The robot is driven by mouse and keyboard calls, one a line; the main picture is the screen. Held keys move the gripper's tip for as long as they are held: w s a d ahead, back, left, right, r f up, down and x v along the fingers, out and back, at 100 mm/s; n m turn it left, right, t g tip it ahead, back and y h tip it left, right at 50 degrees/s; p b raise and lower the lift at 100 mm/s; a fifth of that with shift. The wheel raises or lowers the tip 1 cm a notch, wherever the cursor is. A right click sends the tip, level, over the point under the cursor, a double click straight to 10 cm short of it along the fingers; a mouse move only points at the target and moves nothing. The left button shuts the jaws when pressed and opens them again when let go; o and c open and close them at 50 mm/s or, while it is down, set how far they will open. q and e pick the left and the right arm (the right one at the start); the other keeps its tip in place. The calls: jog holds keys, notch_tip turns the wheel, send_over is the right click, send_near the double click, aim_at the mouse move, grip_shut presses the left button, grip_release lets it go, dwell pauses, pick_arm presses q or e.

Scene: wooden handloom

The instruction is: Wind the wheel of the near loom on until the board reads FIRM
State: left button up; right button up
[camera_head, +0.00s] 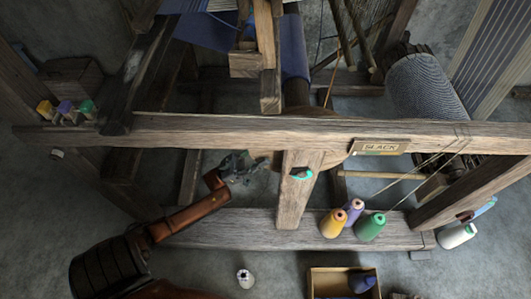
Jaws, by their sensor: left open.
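The near loom's front beam (220,132) runs across the view. The board (380,147) on it reads SLACK. A rounded wooden edge (337,159), which looks like part of the wheel, shows below the beam beside the upright post (292,205); most of it is hidden. A teal piece (302,174) shows at the post's front. My left gripper (258,166) is open and empty, below the beam and left of the post, apart from the teal piece. My right gripper is not in view.
Yellow, purple and green thread cones (370,227) stand on the lower beam (220,230), right of the post. A pale cone (246,279) and an open box (317,282) are on the floor. Small cones (65,108) sit at the beam's left end. A large thread roll (425,85) is behind.

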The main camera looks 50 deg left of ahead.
pick_arm(q)
jog(key=shift+r, duration=0.1)
jog(key=shift+c, duration=0.5)
grip_shut()
